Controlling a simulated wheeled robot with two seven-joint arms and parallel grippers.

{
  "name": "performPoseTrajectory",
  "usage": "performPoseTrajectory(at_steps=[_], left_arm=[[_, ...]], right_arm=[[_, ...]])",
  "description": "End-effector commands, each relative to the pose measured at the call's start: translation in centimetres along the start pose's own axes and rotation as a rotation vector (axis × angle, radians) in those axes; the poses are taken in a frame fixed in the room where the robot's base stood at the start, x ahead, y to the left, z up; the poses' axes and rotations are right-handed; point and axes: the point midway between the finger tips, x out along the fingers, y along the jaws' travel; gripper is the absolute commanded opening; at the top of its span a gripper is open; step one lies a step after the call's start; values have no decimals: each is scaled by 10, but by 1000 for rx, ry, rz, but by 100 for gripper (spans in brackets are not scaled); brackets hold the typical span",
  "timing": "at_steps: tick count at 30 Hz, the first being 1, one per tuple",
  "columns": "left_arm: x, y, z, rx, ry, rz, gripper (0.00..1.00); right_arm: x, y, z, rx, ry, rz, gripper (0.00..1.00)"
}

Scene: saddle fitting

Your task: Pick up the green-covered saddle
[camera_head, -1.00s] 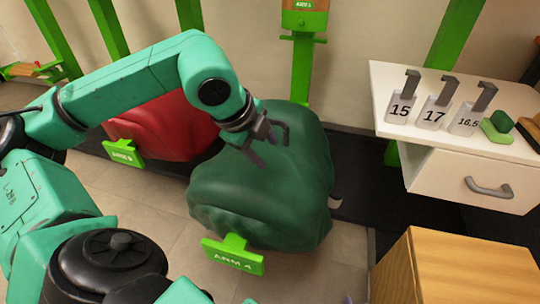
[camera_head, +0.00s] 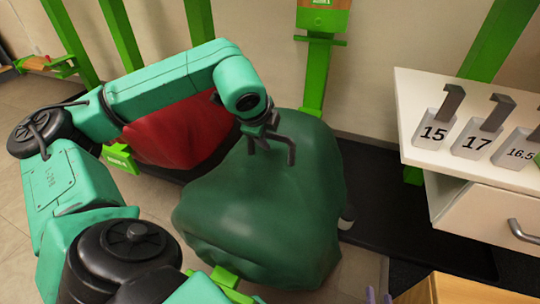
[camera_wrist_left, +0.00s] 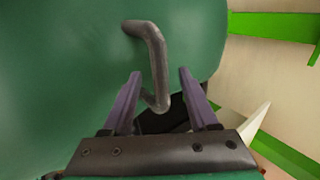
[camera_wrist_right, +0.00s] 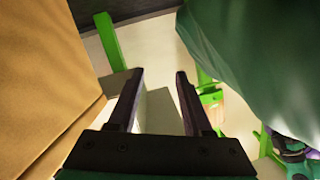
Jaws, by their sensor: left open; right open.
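The green-covered saddle (camera_head: 265,220) is a large draped bulk in the middle of the head view, on a green stand. A dark bent handle (camera_wrist_left: 155,48) stands out of its cover in the left wrist view. My left gripper (camera_head: 265,142) is at the top of the cover, beside the handle. It is open, and in the left wrist view its fingers (camera_wrist_left: 160,75) lie either side of the handle's lower part; I cannot tell whether they touch it. My right gripper (camera_wrist_right: 160,85) is open and empty; the green cover (camera_wrist_right: 250,60) hangs to its right.
A red-covered saddle (camera_head: 180,132) stands behind my left arm. A white cabinet (camera_head: 415,95) with tags 15, 17 and 16.5 is at the right. A wooden box (camera_head: 475,290) is at bottom right, close left of my right gripper in its wrist view (camera_wrist_right: 40,80). Green posts line the wall.

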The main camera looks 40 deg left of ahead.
Motion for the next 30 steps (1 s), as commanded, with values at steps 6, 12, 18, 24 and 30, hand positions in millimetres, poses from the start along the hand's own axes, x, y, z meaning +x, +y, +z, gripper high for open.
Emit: performPoseTrajectory(at_steps=[6, 12, 18, 24, 30], left_arm=[[16, 0, -2, -1, 2, 1, 60], [31, 0, -2, -1, 1, 1, 60], [46, 0, -2, -1, 1, 1, 60], [49, 0, -2, 0, 2, 1, 60], [48, 0, -2, 0, 1, 1, 25]], right_arm=[[20, -1, -55, -44, 153, -17, 50], [30, -5, -109, -87, 298, -35, 50], [33, -11, -157, -125, 429, -53, 50], [32, -13, -170, -134, 464, -58, 50], [32, -13, -169, -133, 462, -57, 50]])
